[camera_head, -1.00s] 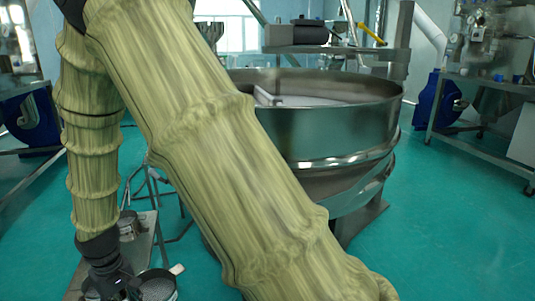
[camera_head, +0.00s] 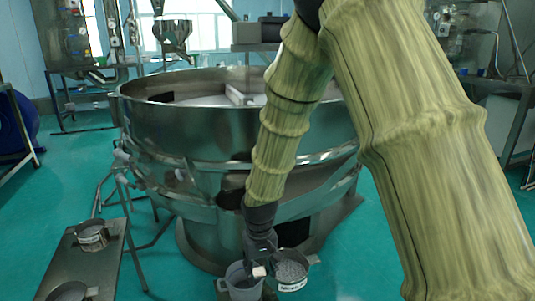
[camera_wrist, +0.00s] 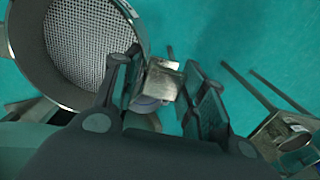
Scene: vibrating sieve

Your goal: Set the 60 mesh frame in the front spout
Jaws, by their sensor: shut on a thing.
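A round metal mesh frame (camera_head: 291,272) with a white label hangs just right of my gripper (camera_head: 262,262) in the head view. The label's text is too small to read. In the wrist view the frame's pale woven mesh (camera_wrist: 90,40) fills the upper left, and its block-like handle (camera_wrist: 161,82) sits between my fingers (camera_wrist: 165,95). My gripper is shut on that handle, with the frame clear of the table. The large steel sieve (camera_head: 190,150) stands behind my arm. A spout-like dark opening (camera_head: 231,200) shows low on its front, partly hidden by my arm.
A low metal table (camera_head: 108,262) at left carries another round frame (camera_head: 91,236) and part of one more (camera_head: 70,291).

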